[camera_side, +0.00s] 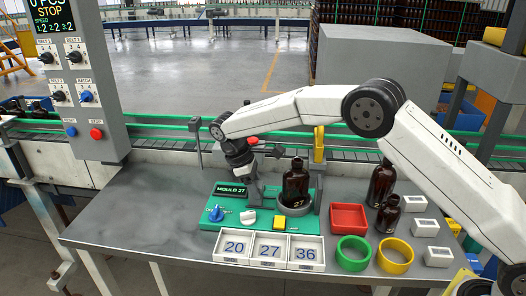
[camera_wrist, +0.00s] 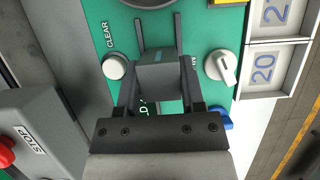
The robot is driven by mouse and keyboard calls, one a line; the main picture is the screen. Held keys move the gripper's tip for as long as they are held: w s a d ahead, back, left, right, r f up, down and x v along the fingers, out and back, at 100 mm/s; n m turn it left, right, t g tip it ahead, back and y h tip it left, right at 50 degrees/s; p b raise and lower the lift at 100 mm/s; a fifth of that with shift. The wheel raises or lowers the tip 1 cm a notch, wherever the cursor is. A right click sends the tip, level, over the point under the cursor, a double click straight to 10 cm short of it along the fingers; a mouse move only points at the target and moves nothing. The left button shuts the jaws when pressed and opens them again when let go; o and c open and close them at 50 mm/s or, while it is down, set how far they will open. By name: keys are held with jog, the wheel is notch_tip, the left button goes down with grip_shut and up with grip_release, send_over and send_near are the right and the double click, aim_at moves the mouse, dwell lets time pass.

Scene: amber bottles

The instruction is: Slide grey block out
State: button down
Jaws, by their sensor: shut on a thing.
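The grey block (camera_wrist: 160,76) shows in the wrist view between the two dark fingers of my gripper (camera_wrist: 158,60), above the green panel (camera_wrist: 205,35). My gripper (camera_side: 255,186) is shut on it. In the side view my gripper points down at the green panel (camera_side: 210,247), just left of the brown bottle (camera_side: 296,182). The bottle stands upright in a round grey holder (camera_side: 296,208). The block is hard to make out in the side view, and I cannot tell whether it touches the panel.
The panel carries a blue knob (camera_side: 216,213), a white knob (camera_side: 248,217) and a yellow block (camera_side: 280,223). Number tiles (camera_side: 268,248) lie in front. A red tray (camera_side: 349,217), green ring (camera_side: 353,250), yellow ring (camera_side: 395,256) and two more bottles (camera_side: 381,185) stand right. The table's left is clear.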

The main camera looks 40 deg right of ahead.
jog(key=shift+w+a, duration=0.15)
jog(key=c, duration=0.5)
grip_release()
jog(key=shift+w, duration=0.1)
jog(key=o, duration=0.3)
jog(key=shift+r, duration=0.1)
jog(key=v, duration=0.7)
jog(key=shift+r, duration=0.25)
jog(key=shift+a, duration=0.1)
jog(key=shift+r, duration=0.1)
